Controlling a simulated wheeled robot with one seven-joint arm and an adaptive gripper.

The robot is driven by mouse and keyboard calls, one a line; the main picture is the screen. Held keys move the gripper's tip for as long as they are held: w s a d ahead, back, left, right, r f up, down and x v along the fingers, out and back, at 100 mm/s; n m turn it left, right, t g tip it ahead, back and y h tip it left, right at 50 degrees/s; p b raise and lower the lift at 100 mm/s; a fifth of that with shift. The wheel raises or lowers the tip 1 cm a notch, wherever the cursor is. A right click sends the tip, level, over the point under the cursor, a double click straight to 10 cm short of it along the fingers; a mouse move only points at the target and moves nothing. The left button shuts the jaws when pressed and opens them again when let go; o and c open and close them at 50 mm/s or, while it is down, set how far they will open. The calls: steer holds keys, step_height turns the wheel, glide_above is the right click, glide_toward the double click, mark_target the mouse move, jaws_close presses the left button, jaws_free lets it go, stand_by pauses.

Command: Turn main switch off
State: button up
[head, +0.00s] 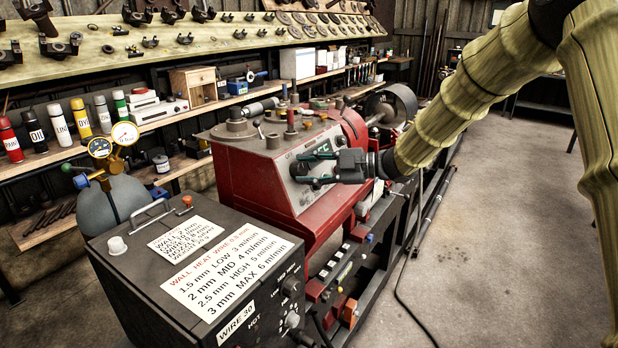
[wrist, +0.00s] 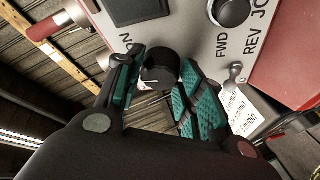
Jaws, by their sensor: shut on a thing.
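The main switch is a black round knob (wrist: 160,66) on the light grey control panel (wrist: 190,40) of the red lathe. A small pale mark shows on the knob's face. My gripper (wrist: 161,80), with teal finger pads, is shut on the knob, one finger on each side. In the head view, my gripper (head: 303,168) reaches the lathe's panel (head: 299,196) from the right.
A second black knob (wrist: 231,10), marked FWD and REV, and a dark display (wrist: 138,8) sit close to my gripper. The floor (head: 480,220) at the right is mostly clear.

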steer(key=shift+n+g+b, duration=0.3)
steer(key=shift+n, duration=0.3)
steer(key=o, duration=1)
steer(key=shift+d, duration=0.1)
steer(key=v, duration=1.2)
steer(key=shift+r, duration=0.2)
